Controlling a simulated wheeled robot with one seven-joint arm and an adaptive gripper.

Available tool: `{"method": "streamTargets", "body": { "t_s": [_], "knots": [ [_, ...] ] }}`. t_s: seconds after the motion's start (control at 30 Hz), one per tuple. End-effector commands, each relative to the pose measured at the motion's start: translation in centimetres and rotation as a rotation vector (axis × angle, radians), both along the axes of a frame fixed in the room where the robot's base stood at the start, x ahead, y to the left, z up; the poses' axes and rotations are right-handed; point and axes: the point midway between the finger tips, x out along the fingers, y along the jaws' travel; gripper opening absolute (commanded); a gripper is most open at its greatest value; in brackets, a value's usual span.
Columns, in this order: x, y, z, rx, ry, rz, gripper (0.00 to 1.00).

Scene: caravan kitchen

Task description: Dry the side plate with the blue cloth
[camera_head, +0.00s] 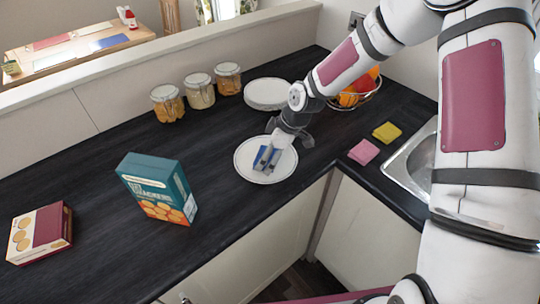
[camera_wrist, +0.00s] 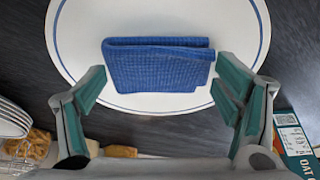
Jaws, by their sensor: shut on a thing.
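The side plate (camera_head: 286,170) is white with a thin blue ring and lies on the dark worktop near its front edge. It fills much of the wrist view (camera_wrist: 85,35). The folded blue cloth (camera_wrist: 158,65) is over the middle of the plate; it also shows in the head view (camera_head: 262,157). My gripper (camera_head: 268,158) is above the plate, pointing down, shut on the cloth. In the wrist view its green-padded fingers stand at either side of the cloth. I cannot tell whether the cloth presses on the plate. The cloth hides the plate's centre.
A stack of white plates (camera_head: 268,95) and several glass jars (camera_head: 200,91) stand behind. A teal cracker box (camera_head: 157,190) stands left, with a smaller box (camera_head: 38,233) beyond. A fruit basket (camera_head: 358,95) is behind my arm.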

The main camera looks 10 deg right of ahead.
Motion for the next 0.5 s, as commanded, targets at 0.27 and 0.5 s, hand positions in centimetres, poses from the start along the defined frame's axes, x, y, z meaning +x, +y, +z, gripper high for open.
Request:
{"method": "streamTargets", "body": {
  "t_s": [0.27,0.5],
  "knots": [
    [0.2,0.2,1.1,0.000,-0.001,0.000,0.58],
    [0.2,0.2,3.3,0.000,-0.002,-0.002,0.58]
  ]
}}
